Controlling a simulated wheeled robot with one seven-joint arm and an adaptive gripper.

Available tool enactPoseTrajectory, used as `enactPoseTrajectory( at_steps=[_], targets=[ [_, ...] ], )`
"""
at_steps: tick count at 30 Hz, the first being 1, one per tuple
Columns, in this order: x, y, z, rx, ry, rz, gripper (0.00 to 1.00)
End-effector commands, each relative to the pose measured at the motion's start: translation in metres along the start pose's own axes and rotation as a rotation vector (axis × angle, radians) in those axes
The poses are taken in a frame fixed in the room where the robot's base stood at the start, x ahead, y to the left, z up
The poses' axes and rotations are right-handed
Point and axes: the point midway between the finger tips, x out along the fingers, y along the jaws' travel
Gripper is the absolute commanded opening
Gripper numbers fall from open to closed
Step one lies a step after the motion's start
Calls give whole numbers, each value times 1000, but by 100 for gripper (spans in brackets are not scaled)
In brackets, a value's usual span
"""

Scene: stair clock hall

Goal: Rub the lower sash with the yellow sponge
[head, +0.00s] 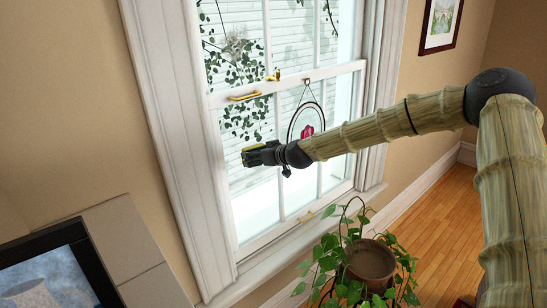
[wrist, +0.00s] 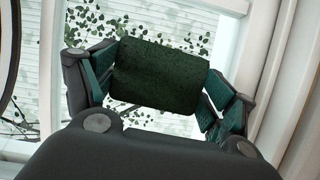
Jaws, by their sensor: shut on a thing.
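The lower sash (head: 286,228) of the white window is down, with a gold handle on its bottom rail and muntins dividing its glass. My gripper (head: 254,154) is in front of the left part of this sash, a little below the meeting rail. It is shut on the sponge (wrist: 160,78), which shows a dark green face in the wrist view, held between both fingers. In the head view only a thin yellow edge of the sponge (head: 250,147) shows at the gripper's tip. I cannot tell whether the sponge touches the glass.
A hanging ornament (head: 306,130) with a pink piece in a dark ring hangs on the sash, right of my gripper. A potted plant (head: 371,262) stands below right. A dark-framed screen or picture (head: 55,272) is at lower left. Brass hardware (head: 245,96) sits at the meeting rail.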

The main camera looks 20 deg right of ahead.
Motion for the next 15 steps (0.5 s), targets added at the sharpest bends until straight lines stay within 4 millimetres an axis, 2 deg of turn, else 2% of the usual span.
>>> enactPoseTrajectory(
  at_steps=[15],
  targets=[
    [8,-1,-2,0,-1,-1,65]
  ],
)
